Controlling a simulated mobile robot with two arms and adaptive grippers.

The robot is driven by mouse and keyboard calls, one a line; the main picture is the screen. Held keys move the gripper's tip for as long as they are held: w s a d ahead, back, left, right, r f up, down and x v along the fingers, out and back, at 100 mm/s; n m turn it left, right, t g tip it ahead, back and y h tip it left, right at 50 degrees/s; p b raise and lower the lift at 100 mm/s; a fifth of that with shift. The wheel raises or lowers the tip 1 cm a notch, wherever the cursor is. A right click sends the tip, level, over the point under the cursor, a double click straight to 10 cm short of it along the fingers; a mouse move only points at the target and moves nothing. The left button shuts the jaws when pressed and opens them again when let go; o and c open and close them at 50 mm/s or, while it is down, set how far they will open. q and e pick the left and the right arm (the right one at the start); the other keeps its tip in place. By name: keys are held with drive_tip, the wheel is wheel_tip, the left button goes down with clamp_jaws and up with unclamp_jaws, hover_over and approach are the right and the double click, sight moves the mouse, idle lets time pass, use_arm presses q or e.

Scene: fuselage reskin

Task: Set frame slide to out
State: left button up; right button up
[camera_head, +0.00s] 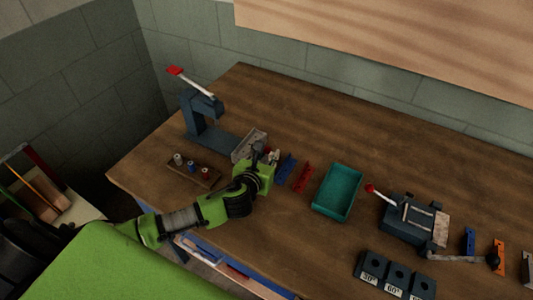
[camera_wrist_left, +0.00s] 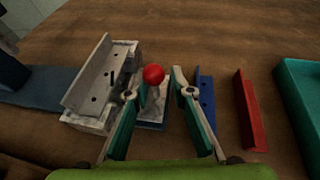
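A grey metal fixture (camera_head: 248,146) with a raised plate stands on the workbench in front of the dark press. In the left wrist view the fixture (camera_wrist_left: 92,85) is at the left, with a red ball knob (camera_wrist_left: 154,74) at its right side. I take this knobbed part for the frame slide; its setting cannot be read. My left gripper (camera_head: 266,152) is over the fixture's right side. In the left wrist view its fingers (camera_wrist_left: 157,93) are apart, one on each side of the knob, with gaps visible. My right gripper is not in view.
A blue bracket (camera_head: 286,169) and a red bracket (camera_head: 302,178) lie right of the gripper, then a teal tray (camera_head: 337,192). A wooden holder (camera_head: 194,172) with small spools is at the left. The lever press (camera_head: 203,119) stands behind. The back of the bench is clear.

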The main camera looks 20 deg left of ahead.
use_arm(q)
drive_tip(key=v, duration=1.2)
idle(0.4)
